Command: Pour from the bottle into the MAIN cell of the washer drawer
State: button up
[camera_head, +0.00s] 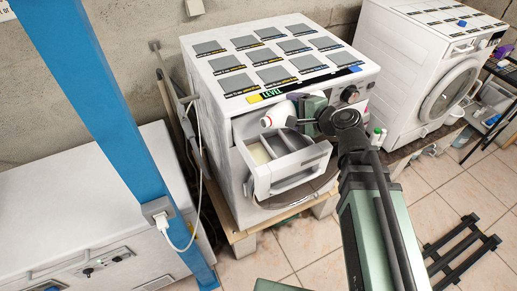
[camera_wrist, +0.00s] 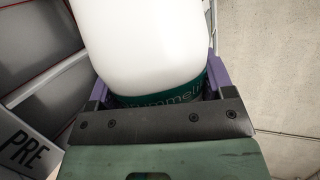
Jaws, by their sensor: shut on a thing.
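The white bottle (camera_head: 281,112) is tilted over the pulled-out washer drawer (camera_head: 290,178), its reddish end (camera_head: 266,121) pointing down and left. My gripper (camera_head: 303,106) is shut on it; purple fingers sit on both sides of its green label band (camera_wrist: 160,98) in the wrist view. The drawer has several cells. The left cell (camera_head: 258,153) shows cream-coloured contents; the cells to its right look grey and empty. No stream shows below the bottle. A "PRE" label (camera_wrist: 25,150) shows at the left of the wrist view; no MAIN label is readable.
The washer (camera_head: 222,135) has grey panels on its top and stands on a wooden base. A second washer (camera_head: 398,70) stands to the right. A blue post (camera_head: 110,110) with a cable rises at left. Small bottles (camera_head: 378,138) stand right of the first washer.

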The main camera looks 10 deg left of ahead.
jog(key=shift+r+n+t, duration=0.15)
jog(key=shift+n+t, duration=0.15)
jog(key=shift+n, duration=0.3)
dwell(2.0)
